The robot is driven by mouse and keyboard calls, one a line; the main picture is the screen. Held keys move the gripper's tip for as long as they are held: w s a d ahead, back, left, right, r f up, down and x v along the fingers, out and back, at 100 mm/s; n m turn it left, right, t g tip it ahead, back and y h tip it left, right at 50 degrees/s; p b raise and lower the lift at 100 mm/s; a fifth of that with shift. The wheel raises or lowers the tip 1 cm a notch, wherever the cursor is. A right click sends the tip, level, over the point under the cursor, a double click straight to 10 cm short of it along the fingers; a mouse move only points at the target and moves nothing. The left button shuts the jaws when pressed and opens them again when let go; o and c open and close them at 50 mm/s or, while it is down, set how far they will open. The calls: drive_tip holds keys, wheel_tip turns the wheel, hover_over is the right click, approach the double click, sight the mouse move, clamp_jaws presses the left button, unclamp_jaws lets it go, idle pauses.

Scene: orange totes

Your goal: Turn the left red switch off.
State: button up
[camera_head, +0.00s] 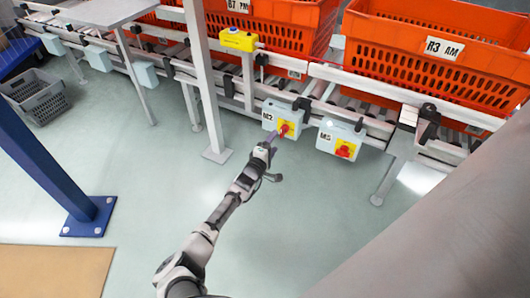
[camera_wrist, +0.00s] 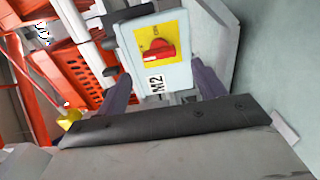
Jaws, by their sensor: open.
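The left red switch (camera_head: 284,129) is a red rotary knob on a yellow plate, on the front of a pale box labelled M2 (camera_head: 269,117). In the wrist view the red knob (camera_wrist: 155,50) shows at the upper middle, with its handle lying roughly across the picture. My gripper (camera_head: 272,141) is just in front of the M2 box, pointing at it. In the wrist view my gripper (camera_wrist: 163,85) is open, with its purple fingers on either side of the lower box, and nothing is held between them. I cannot tell whether a finger touches the box.
A second pale box, labelled M3 (camera_head: 328,136), with its own red switch (camera_head: 344,151), hangs to the right. Above runs a conveyor rail with orange totes (camera_head: 430,62). A yellow box (camera_head: 238,40) sits on the rail. A grey post (camera_head: 203,80) stands left. Floor in front is clear.

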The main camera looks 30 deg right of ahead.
drive_tip(key=p+v, duration=0.1)
drive_tip(key=v, duration=0.5)
drive_tip(key=shift+p, duration=0.35)
drive_tip(key=shift+a, duration=0.15)
